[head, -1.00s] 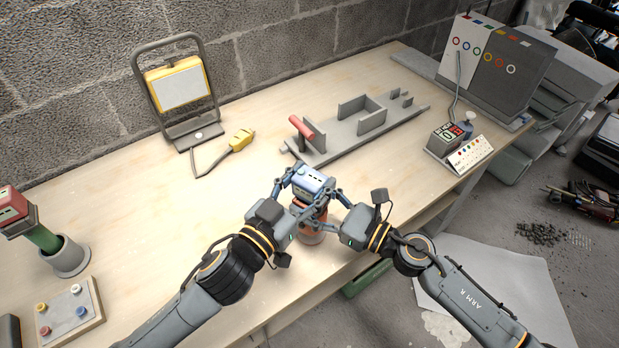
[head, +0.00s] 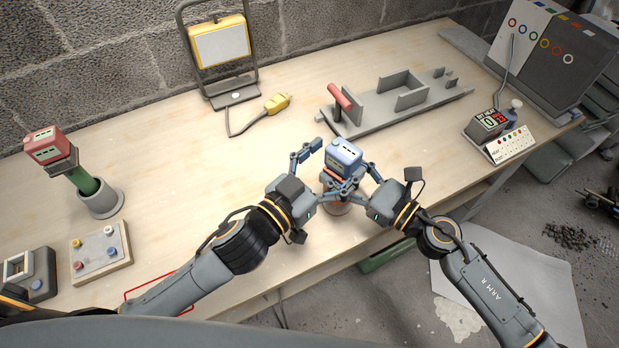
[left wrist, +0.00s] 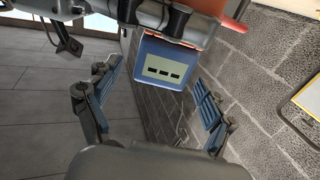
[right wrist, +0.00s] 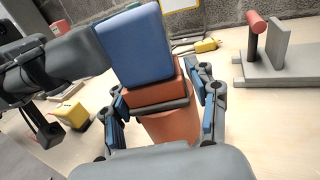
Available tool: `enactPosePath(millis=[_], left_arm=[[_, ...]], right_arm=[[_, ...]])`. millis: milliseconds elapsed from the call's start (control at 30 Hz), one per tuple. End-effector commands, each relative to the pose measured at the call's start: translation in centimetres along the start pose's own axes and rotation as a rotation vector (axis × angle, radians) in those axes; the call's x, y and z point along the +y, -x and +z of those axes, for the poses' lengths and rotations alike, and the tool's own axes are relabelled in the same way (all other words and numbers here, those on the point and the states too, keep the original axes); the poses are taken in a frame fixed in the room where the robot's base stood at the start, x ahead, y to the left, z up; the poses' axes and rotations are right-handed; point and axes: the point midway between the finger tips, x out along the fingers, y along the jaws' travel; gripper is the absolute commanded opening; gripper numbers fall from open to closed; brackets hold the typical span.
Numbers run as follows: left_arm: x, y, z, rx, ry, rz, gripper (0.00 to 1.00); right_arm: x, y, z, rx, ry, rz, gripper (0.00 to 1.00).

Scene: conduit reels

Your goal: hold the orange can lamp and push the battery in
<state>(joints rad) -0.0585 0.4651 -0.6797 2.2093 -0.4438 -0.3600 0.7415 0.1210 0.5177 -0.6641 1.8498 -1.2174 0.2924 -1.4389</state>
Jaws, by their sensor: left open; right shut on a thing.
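My right gripper (head: 345,190) is shut on the lamp below the battery. My left gripper (head: 322,170) is open, with its fingers spread on the left side of the battery. In the left wrist view the battery (left wrist: 163,72) shows beyond the open fingers, apart from them.
A grey fixture (head: 400,105) with a red handle lies behind. A work light (head: 220,50) and yellow plug (head: 276,103) are at the back. A green lamp with a red block (head: 47,147) stands in a grey cup at left, near a button panel (head: 100,252).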

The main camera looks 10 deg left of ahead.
Motion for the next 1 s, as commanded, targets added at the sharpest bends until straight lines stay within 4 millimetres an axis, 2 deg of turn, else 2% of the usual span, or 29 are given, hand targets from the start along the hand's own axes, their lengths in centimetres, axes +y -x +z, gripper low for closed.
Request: enactPosePath(millis=[33, 200, 500, 700, 1000], left_arm=[[0.0, 1.1, 0.2, -0.005, 0.003, -0.001, 0.82], [0.0, 4.5, 0.2, -0.005, 0.002, -0.001, 0.82], [0.1, 8.6, 0.1, -0.002, 0.001, -0.001, 0.82], [0.0, 9.5, 0.0, 0.000, 0.000, 0.000, 0.82], [0.0, 9.6, 0.0, 0.001, -0.001, 0.000, 0.82]], right_arm=[[0.1, 0.1, -0.5, 0.009, -0.001, 0.002, 0.14], [0.1, 0.1, -0.5, 0.009, -0.001, 0.002, 0.14], [0.1, 0.1, -0.5, 0.009, -0.001, 0.003, 0.14], [0.1, 0.1, -0.5, 0.008, -0.001, 0.003, 0.14], [0.1, 0.1, -0.5, 0.008, -0.001, 0.003, 0.14]])
